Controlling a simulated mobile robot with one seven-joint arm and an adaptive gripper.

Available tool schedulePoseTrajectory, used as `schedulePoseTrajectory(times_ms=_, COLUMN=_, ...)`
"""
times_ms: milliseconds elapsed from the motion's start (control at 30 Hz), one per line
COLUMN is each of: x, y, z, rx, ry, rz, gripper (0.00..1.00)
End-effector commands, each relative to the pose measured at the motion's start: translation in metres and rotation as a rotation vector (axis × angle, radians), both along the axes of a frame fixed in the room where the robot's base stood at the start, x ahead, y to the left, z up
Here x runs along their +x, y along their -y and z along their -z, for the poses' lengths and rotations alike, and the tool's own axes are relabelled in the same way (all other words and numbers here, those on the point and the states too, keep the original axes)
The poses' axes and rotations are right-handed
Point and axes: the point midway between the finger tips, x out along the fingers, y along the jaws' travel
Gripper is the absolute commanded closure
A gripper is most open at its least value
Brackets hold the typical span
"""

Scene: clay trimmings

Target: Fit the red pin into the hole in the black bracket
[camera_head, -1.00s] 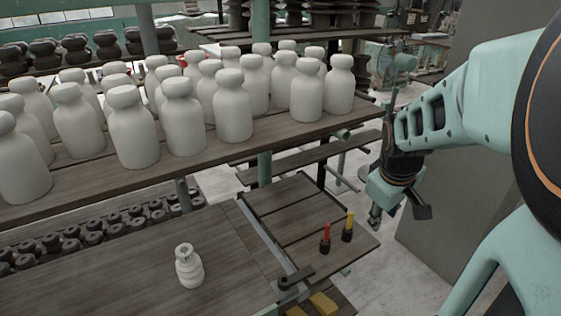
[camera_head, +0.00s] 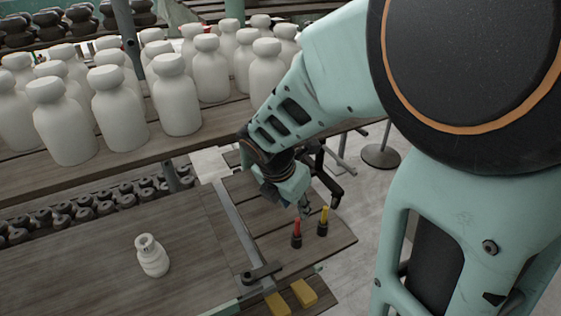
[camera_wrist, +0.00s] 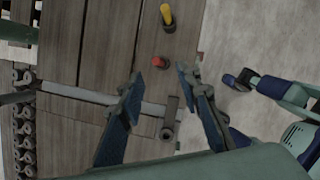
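The red pin (camera_head: 297,227) stands upright in a black base on the small wooden table (camera_head: 240,190). In the wrist view the red pin (camera_wrist: 160,62) shows from above, just beyond the gap between my fingers. The black bracket (camera_head: 262,272) lies near the table's front edge, left of and nearer than the pin. It also shows in the wrist view (camera_wrist: 172,112), where a round hole is at its lower end. My gripper (camera_head: 320,202) is above the table close to the pins, pointing down. In the wrist view my gripper (camera_wrist: 158,80) is open, with nothing between the fingers.
A yellow pin (camera_head: 324,215) in a black base stands close to the right of the red one. Yellow blocks (camera_head: 304,292) sit below the table's front edge. A white bottle (camera_head: 152,256) stands on the left bench. A shelf of white bottles (camera_head: 120,110) is behind.

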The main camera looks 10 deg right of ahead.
Motion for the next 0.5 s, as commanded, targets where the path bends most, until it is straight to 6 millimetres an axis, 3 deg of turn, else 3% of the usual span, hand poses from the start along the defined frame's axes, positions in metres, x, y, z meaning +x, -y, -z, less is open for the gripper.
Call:
schedulePoseTrajectory(times_ms=200, x=-0.001, y=-0.012, z=0.004, rx=-0.031, ry=-0.025, rz=-0.105, gripper=0.68)
schedulePoseTrajectory(times_ms=500, x=0.006, y=-0.007, z=0.031, rx=-0.03, ry=-0.025, rz=-0.105, gripper=0.68)
